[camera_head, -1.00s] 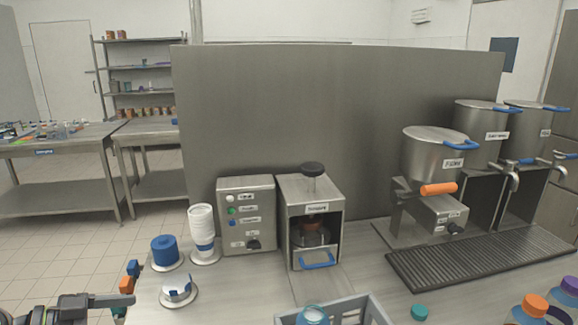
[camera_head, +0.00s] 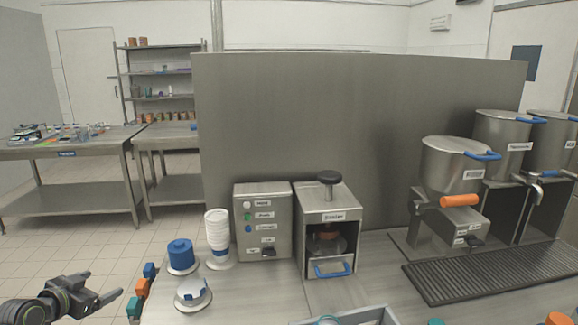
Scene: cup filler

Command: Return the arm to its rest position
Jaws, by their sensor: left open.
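My left gripper (camera_head: 101,292) is at the lower left, beside the left end of the steel counter. Its jaws point to the right, apart and empty. Its arm comes in from the bottom left corner. My right gripper does not show in the head view. Close to the right of the left gripper, blue, orange and teal pieces (camera_head: 142,287) sit along the counter's left edge.
A white cup stack (camera_head: 217,236), a blue round holder (camera_head: 181,255) and a small dispenser (camera_head: 193,293) stand on the counter's left. A button box (camera_head: 263,222) and a press machine (camera_head: 327,205) stand behind. Steel pots (camera_head: 455,165) are right. Floor left of the counter is clear.

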